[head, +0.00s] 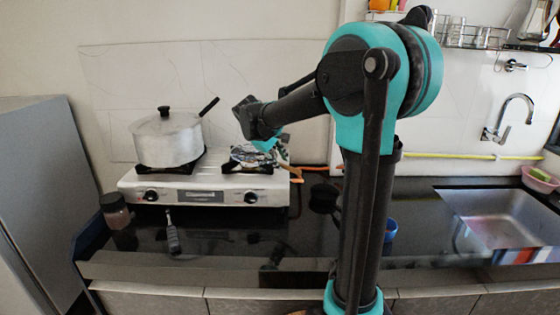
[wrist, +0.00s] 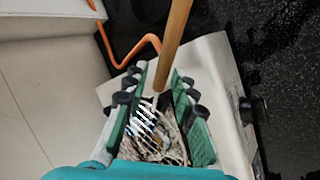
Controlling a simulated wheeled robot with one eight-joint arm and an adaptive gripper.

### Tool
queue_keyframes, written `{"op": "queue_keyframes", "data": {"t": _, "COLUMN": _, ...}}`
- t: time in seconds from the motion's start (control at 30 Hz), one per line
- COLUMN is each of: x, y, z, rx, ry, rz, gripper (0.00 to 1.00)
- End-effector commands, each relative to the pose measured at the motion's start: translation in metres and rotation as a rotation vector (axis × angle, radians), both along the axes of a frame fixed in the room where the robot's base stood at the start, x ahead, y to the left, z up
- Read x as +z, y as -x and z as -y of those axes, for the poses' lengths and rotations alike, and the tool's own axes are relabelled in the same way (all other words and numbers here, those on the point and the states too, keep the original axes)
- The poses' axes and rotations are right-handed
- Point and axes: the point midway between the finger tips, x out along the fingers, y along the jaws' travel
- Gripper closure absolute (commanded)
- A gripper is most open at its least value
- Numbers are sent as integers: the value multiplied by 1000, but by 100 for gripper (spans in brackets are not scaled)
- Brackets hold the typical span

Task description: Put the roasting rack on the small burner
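The roasting rack shows in the head view as a patterned mesh (head: 252,155) over the right-hand burner of the white stove (head: 272,190). In the wrist view its striped mesh (wrist: 146,128) lies between my fingers, and its wooden handle (wrist: 174,45) runs up the picture. My gripper (wrist: 160,78) has its green fingers on both sides of the handle's lower end, with gaps visible beside it. It looks open. In the head view my gripper (head: 272,142) is low over the rack. The burner under the rack is mostly hidden; I cannot tell exact contact.
A lidded pot (head: 166,140) stands on the left burner, its black handle pointing towards my arm. An orange hose (wrist: 128,50) runs beside the stove. A jar (head: 115,211) and a dark utensil (head: 172,232) are on the black counter. The sink (head: 508,218) is at right.

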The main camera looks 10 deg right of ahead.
Motion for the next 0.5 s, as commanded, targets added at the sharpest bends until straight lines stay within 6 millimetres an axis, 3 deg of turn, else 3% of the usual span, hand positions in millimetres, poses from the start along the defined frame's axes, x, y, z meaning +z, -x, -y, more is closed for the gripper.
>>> {"op": "queue_keyframes", "data": {"t": 0.33, "x": 1, "y": 0, "z": 0, "rx": 0, "ry": 0, "rz": 0, "gripper": 64}}
{"op": "queue_keyframes", "data": {"t": 0.5, "x": 13, "y": 5, "z": -6, "rx": 1, "ry": 0, "rz": 0, "gripper": 64}}
